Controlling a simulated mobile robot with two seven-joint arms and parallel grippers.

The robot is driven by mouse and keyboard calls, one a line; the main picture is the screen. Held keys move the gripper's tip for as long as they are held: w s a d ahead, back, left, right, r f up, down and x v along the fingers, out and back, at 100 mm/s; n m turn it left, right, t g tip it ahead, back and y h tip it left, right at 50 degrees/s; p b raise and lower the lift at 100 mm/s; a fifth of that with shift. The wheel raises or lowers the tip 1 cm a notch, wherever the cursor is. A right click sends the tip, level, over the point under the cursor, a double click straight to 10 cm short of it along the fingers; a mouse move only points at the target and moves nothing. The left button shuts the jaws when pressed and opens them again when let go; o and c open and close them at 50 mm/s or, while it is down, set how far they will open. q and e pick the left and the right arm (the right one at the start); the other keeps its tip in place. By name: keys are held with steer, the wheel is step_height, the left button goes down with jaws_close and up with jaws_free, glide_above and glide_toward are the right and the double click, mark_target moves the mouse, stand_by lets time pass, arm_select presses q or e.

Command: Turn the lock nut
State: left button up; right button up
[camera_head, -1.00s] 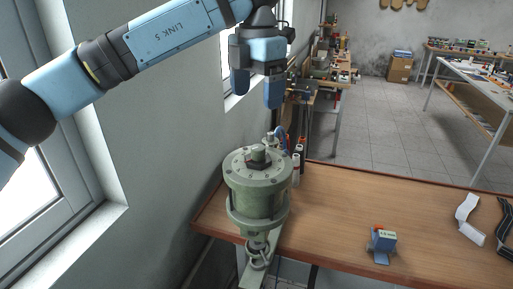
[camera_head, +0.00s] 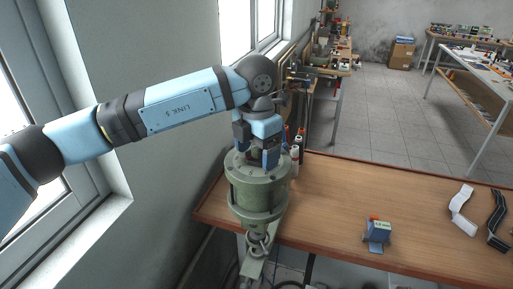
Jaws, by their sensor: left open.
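A green pneumatic cylinder (camera_head: 257,195) stands upright at the left end of the wooden table. Its flat round top faces up. My left gripper (camera_head: 257,158) is right over that top, pointing down, with its blue fingers apart on either side of the middle. The lock nut at the centre of the top is mostly hidden behind the fingers. I cannot tell whether the fingers touch it. My right gripper is not in view.
A small blue device (camera_head: 377,232) sits on the wooden table (camera_head: 335,205). A white strip (camera_head: 462,211) and a black strip (camera_head: 497,220) lie at the right. Bottles (camera_head: 297,150) stand just behind the cylinder. A wall with windows is close at the left. The table's middle is clear.

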arm_select(q)
steer(key=c, duration=0.9)
